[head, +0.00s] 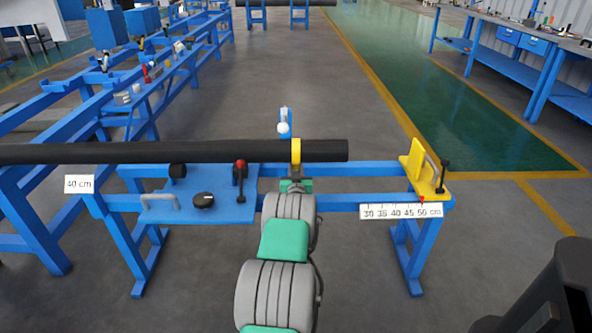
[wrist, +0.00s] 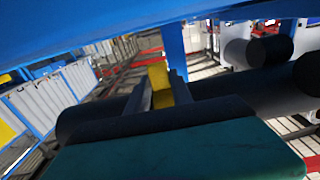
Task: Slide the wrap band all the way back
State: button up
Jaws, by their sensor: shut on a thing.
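The yellow wrap band (head: 296,152) sits around the long black pipe (head: 220,152), a little in from the pipe's right end. My gripper (head: 296,181) is at the near side of the pipe, just below the band. In the wrist view, a yellow piece (wrist: 158,76) stands between the fingers of my gripper (wrist: 163,93), and they are shut on it. It looks like part of the band. The far side of the band is hidden behind the pipe.
A yellow stop (head: 417,163) with a grey handle and black lever stands right of the pipe's end. Below it is a scale (head: 401,211); a red pointer is near 50. A "40 cm" sign (head: 79,184) is at left. A blue plate (head: 205,207) carries a red-knobbed lever (head: 240,180).

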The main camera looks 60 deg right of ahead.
grip_shut()
dwell(0.8)
